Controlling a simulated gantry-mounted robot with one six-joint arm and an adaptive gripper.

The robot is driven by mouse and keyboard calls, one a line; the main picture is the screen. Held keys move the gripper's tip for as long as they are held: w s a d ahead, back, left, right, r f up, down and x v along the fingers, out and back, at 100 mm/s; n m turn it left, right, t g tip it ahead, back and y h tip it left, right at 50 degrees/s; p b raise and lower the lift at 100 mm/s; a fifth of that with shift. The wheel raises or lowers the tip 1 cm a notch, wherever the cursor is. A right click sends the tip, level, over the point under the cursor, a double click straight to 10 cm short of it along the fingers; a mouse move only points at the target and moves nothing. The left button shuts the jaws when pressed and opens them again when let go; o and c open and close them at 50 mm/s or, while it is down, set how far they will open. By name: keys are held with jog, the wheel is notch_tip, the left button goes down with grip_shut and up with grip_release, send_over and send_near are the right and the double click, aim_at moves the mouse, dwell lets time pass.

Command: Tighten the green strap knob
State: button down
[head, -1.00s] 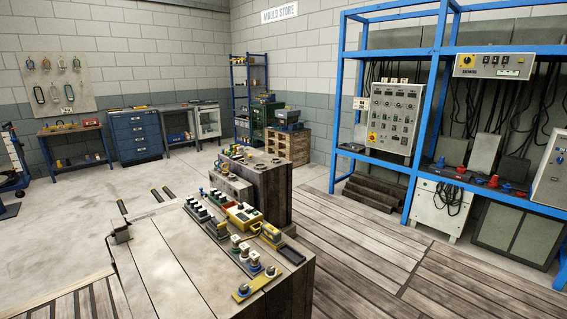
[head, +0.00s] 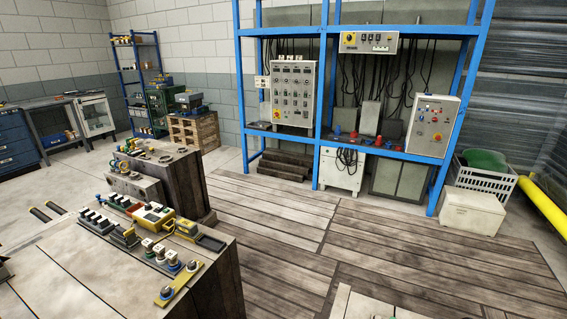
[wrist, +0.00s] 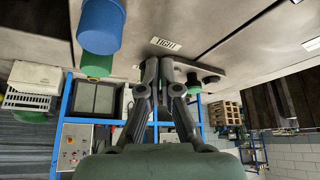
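In the wrist view, which is upside down, my gripper (wrist: 159,66) has its two dark fingertips together, with nothing seen between them. They are close to a pale surface with a label (wrist: 165,43) reading "TIGHT". A dark knob (wrist: 193,80) with some green on it is just right of the fingers, apart from them as far as I can tell. A large blue cylinder (wrist: 102,22) with a green part (wrist: 96,64) is at upper left. I cannot tell which green piece is the strap knob. My gripper is outside the head view.
In the head view, a pale-topped block (head: 110,275) carries several small fittings and a yellow strip (head: 182,284) at its near right edge. A second block (head: 170,190) stands behind. A blue rack (head: 240,110) and a crate (head: 480,175) are beyond. The plank floor between is clear.

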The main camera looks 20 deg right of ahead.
jog(key=shift+w+a, duration=0.15)
jog(key=shift+a+r+p, duration=0.15)
jog(key=shift+p, duration=0.5)
jog(key=shift+s, duration=0.3)
notch_tip(320, 180, up, 6)
jog(key=p, duration=0.5)
